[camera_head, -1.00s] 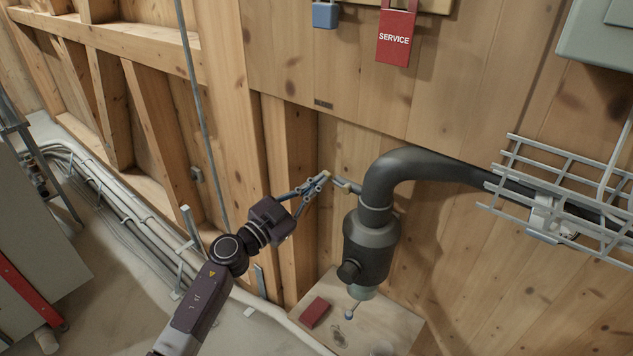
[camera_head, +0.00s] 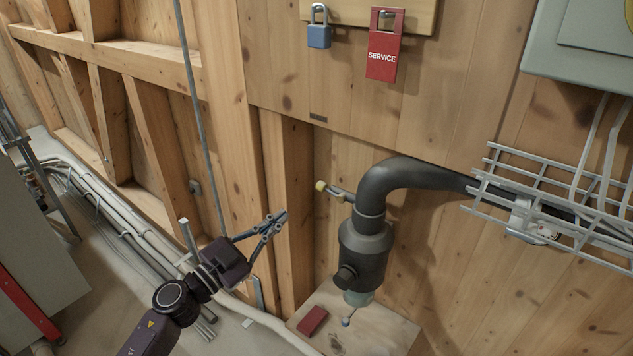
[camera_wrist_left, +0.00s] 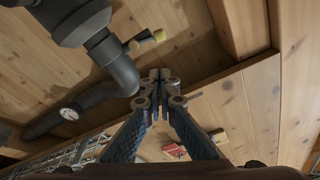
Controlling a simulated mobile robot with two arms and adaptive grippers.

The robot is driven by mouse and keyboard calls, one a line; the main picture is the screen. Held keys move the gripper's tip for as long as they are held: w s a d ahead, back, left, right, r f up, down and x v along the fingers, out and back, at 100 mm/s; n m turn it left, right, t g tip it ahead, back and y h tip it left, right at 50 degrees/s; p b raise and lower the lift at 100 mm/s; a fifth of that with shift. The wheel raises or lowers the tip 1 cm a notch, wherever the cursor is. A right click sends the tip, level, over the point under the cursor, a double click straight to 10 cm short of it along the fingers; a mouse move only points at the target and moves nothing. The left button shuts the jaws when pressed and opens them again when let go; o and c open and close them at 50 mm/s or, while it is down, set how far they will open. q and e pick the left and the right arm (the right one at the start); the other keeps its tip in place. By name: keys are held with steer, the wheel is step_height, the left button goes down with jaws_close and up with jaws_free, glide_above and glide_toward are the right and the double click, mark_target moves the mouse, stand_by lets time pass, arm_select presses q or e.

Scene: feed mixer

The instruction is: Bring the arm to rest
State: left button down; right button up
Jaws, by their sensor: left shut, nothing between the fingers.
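My left gripper (camera_head: 279,219) is shut and empty. In the head view it is held in the air in front of the wooden post, left of the dark pipe fitting, and touches nothing that I can see. Its closed fingertips also show in the left wrist view (camera_wrist_left: 160,76). A small side handle with a yellowish end (camera_head: 321,186) sticks out left from the dark fitting (camera_head: 366,243); the gripper is apart from it. The same handle shows in the left wrist view (camera_wrist_left: 146,40). My right gripper does not show.
A wooden block with a red item (camera_head: 312,320) stands below the fitting. A wire cable tray (camera_head: 560,222) runs along the right wall. A blue padlock (camera_head: 319,36) and a red SERVICE tag (camera_head: 383,46) hang above. Pipes (camera_head: 110,215) run along the floor at left.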

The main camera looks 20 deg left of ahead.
arm_select(q)
steer(key=s+a+f+n+g+y, duration=0.1)
steer(key=a+f+n+y, duration=0.2)
steer(key=f, duration=0.8)
steer(key=s+a+f+n+g+y, duration=0.1)
steer(key=a+f+n+y, duration=0.15)
steer(key=f, duration=0.95)
steer(key=s+f+n+g+y, duration=0.15)
steer(key=s+f, duration=0.25)
steer(key=f, duration=0.5)
steer(key=s+f+n+g+y, duration=0.1)
steer(key=s+f+g, duration=0.25)
steer(key=f, duration=0.45)
steer(key=s+d+f+g, duration=0.3)
steer(key=s+f+g, duration=0.2)
steer(key=s+f, duration=1.3)
steer(key=s+d+f+g, duration=0.2)
steer(key=s+f, duration=0.1)
steer(key=s, duration=0.8)
steer(key=s+d+f+g, duration=0.3)
steer(key=s, duration=0.9)
steer(key=shift+f, duration=0.25)
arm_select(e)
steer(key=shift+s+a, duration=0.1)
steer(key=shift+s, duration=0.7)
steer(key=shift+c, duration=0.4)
